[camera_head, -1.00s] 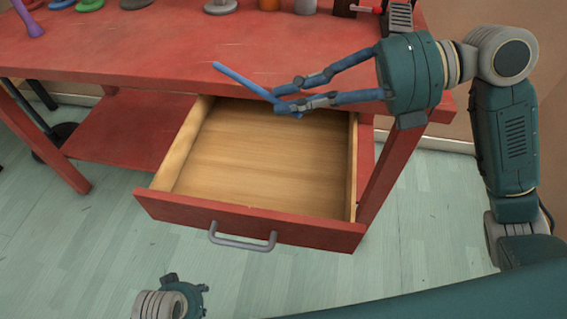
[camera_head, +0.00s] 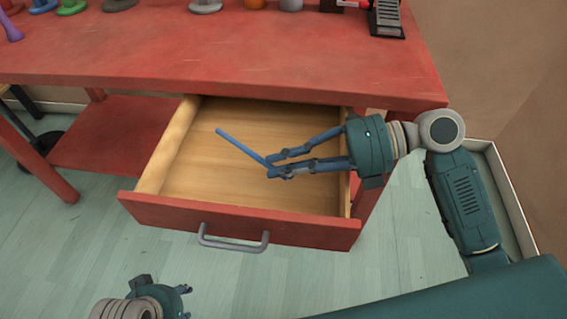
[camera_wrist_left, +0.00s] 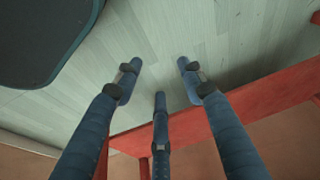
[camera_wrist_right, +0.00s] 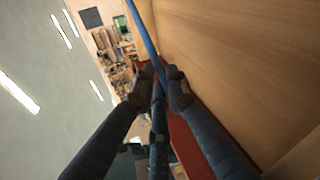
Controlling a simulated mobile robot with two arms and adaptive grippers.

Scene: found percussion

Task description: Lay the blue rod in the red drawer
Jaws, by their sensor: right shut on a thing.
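The blue rod (camera_head: 238,144) is held at one end by my right gripper (camera_head: 273,168), which is shut on it. The rod points up and left in the head view, over the open red drawer (camera_head: 232,220). In the right wrist view the rod (camera_wrist_right: 143,32) runs up from between the fingertips, beside the drawer's bare wood (camera_wrist_right: 235,60). I cannot tell whether the rod touches the drawer floor. The drawer is pulled out and looks empty inside.
The red table (camera_head: 230,60) stands above the drawer, with several objects along its back, including a black pedal-like thing (camera_head: 387,18). A grey handle (camera_head: 232,245) sticks out of the drawer front. A lower red shelf (camera_head: 120,135) is at the left.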

